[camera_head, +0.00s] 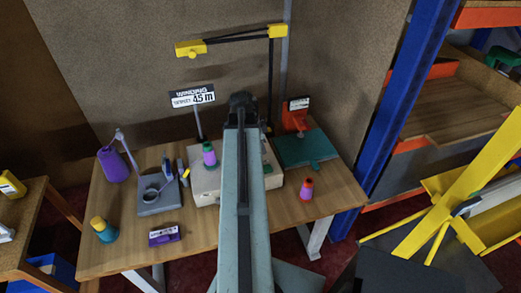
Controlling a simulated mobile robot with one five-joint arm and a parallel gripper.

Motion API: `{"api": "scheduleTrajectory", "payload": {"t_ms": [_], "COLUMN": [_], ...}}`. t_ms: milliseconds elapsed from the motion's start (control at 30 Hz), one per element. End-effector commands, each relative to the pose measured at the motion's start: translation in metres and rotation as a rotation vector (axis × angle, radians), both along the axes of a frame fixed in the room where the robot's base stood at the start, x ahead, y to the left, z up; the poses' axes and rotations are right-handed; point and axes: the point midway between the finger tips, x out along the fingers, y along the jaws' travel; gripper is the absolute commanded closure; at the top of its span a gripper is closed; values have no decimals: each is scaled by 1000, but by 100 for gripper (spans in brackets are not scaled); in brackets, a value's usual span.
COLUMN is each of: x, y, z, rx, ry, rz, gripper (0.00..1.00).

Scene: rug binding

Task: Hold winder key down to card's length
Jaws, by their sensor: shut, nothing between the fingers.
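My gripper (241,101) is at the arm's far end, shut and empty, seen over the back of the box. I cannot make out the winder key or whether the gripper touches it.
A yellow lamp arm (235,38) hangs above.

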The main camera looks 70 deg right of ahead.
Motion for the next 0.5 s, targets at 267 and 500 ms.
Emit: {"api": "scheduleTrajectory", "payload": {"t_ms": [267, 500], "x": [-12, -11], "y": [-10, -9], "z": [-71, -93], "rx": [0, 0], "ry": [0, 0], "rz": [0, 1], "gripper": [100, 100]}}
